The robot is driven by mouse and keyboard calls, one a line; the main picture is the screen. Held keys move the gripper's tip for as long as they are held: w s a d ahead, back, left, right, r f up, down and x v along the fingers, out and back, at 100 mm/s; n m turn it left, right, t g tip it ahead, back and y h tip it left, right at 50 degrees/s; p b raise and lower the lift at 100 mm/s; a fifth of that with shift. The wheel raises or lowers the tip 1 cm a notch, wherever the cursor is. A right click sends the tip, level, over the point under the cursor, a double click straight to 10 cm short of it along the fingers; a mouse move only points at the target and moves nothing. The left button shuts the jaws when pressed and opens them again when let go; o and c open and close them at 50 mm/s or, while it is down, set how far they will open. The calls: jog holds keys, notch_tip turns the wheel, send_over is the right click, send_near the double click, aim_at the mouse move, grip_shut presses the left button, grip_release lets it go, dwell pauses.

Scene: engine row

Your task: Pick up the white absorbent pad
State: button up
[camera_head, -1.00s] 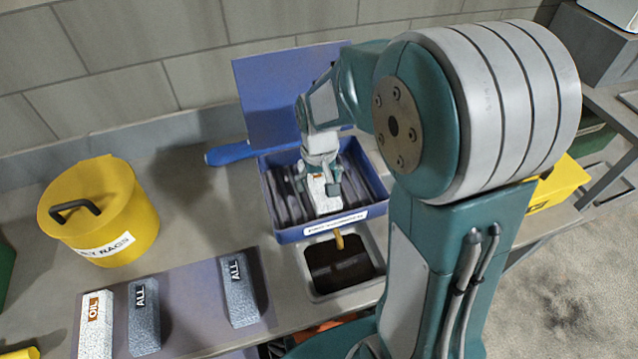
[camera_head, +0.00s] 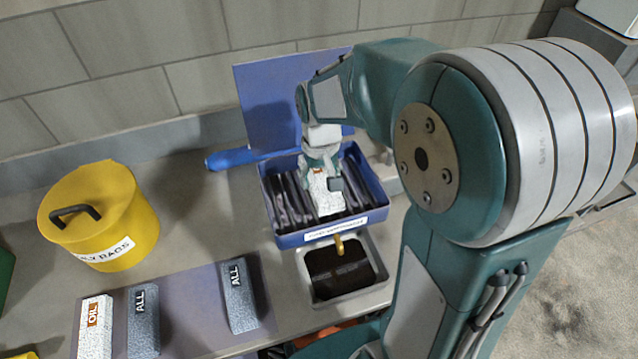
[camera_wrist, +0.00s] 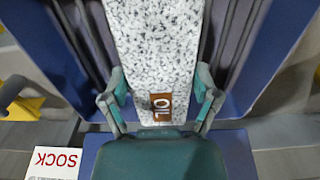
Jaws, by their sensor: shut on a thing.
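A white speckled absorbent pad (camera_head: 324,194) with a brown label stands at the blue bin (camera_head: 290,240), among dark items. In the wrist view the pad (camera_wrist: 155,45) shows its "OIL" label close to my gripper. My gripper (camera_head: 322,172) is shut on this pad, with one finger on each side of it in the wrist view (camera_wrist: 160,98). The pad's lower end is hidden by the bin's front wall. Another white pad (camera_head: 95,328) marked "OIL" lies at the front left on the purple mat (camera_head: 190,310).
Two grey pads marked "ALL" lie on the mat, one at left (camera_head: 143,322) and one at right (camera_head: 239,297). A yellow rag bucket (camera_head: 100,225) stands at the left. A tray with dark contents (camera_head: 340,270) sits before the bin. The bin's blue lid (camera_head: 270,90) stands upright behind.

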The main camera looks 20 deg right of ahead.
jog(key=s+r, duration=0.4)
jog(key=r, duration=0.1)
jog(key=shift+s+r, duration=0.1)
jog(key=shift+s, duration=0.1)
jog(key=s+r, duration=0.4)
jog(key=s, duration=0.5)
jog(key=shift+s, duration=0.15)
